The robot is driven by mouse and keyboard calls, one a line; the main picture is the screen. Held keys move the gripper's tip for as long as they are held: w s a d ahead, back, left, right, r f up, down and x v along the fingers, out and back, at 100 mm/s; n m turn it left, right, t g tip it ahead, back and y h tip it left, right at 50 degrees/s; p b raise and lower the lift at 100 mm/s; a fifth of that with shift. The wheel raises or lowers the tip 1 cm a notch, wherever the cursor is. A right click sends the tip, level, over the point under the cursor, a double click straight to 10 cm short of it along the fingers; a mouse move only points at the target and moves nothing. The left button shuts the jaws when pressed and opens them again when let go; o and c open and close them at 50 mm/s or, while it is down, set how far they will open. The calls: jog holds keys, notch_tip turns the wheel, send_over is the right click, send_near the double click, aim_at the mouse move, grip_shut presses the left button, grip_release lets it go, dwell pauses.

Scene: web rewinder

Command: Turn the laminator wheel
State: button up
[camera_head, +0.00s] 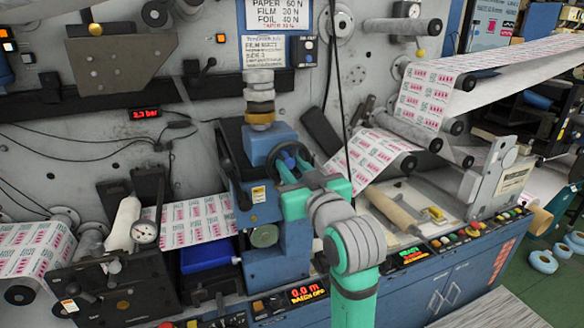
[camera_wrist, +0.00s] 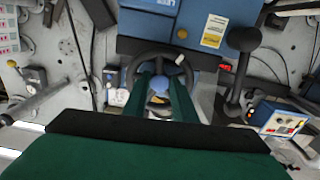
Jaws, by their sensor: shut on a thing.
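The laminator wheel (camera_wrist: 138,62) is a dark handwheel with a blue hub and a small pale mark on its rim, mounted on a blue machine unit. It also shows in the head view (camera_head: 272,156), partly covered by my gripper. My gripper (camera_wrist: 160,82) has its two green fingers over the near part of the wheel, one on each side of the blue hub in the picture. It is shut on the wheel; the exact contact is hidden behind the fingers. In the head view my gripper (camera_head: 292,184) reaches the wheel from the front right.
A black ball-ended lever (camera_wrist: 243,40) stands to the right in the wrist view. A printed web (camera_head: 362,160) runs close on the right. A blue control cabinet (camera_head: 455,280) fills the front.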

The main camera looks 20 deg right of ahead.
jog(key=n, duration=1.2)
jog(key=shift+d+n, duration=0.1)
jog(key=shift+n, duration=0.3)
jog(key=n, duration=1.3)
jog(key=shift+n, duration=0.3)
jog(key=o, duration=0.8)
jog(key=shift+r, duration=0.1)
jog(key=shift+c, duration=0.2)
jog(key=shift+s, duration=0.1)
